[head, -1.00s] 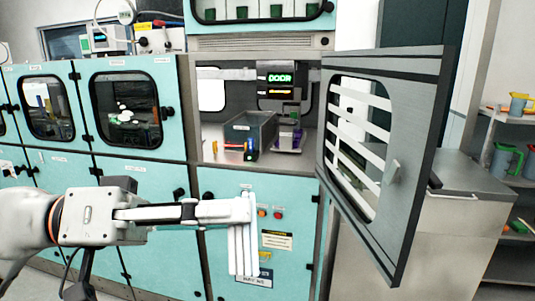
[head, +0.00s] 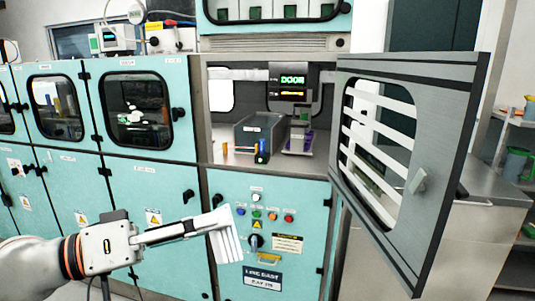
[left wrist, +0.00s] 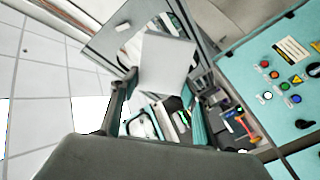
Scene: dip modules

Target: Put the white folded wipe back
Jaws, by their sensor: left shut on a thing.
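The white folded wipe (head: 223,236) hangs from the tips of my left gripper (head: 207,224) in the head view, in front of the teal cabinet below the open bay. The gripper is shut on it. In the left wrist view the wipe (left wrist: 166,66) shows as a pale flat sheet beyond the fingers. The open bay holds a grey bin (head: 260,132) with small coloured items in front of it. My right gripper is not in view.
The slatted bay door (head: 432,165) stands open to the right of the bay. A control panel with coloured buttons (head: 272,216) is just right of the wipe. A steel counter (head: 480,215) and shelves stand at the far right.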

